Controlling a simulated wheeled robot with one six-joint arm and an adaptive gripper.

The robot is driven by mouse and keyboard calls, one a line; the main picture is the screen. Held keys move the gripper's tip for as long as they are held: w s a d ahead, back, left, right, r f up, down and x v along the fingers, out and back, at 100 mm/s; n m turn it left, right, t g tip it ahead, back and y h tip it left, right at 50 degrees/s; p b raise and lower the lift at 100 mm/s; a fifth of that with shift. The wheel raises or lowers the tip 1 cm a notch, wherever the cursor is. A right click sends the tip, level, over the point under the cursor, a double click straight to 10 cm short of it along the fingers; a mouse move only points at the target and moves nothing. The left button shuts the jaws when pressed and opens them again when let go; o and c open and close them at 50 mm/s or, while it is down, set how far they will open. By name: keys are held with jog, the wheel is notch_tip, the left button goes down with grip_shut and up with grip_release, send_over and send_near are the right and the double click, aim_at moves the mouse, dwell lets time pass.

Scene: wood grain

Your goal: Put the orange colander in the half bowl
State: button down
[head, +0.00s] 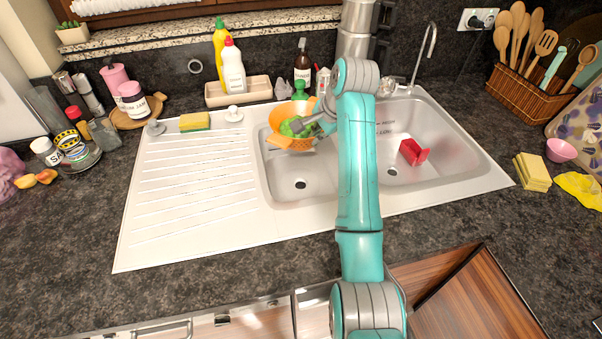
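The orange colander (283,113) is at the back of the left sink bowl (285,180), with something green and leafy (289,129) in it. It looks tilted, and I cannot tell whether it rests on the bowl's rim or is held above it. My gripper (300,126) reaches in from the right and overlaps the colander's right side. Its fingers are small and partly lost against the colander and the green contents, so I cannot tell whether they grip it.
A red object (413,152) lies in the right bowl. The tap (425,55) stands behind it. The ribbed drainboard (190,190) is mostly clear, with a sponge (195,121) at its back edge. A tray with bottles (238,91) stands behind the sink.

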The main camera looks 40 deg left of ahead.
jog(key=f, duration=1.6)
jog(key=shift+s+d+f, duration=0.1)
jog(key=shift+s+f, duration=0.1)
jog(key=shift+f, duration=0.1)
jog(key=c, duration=1.3)
grip_release()
jog(key=shift+f, duration=0.1)
jog(key=v, duration=1.2)
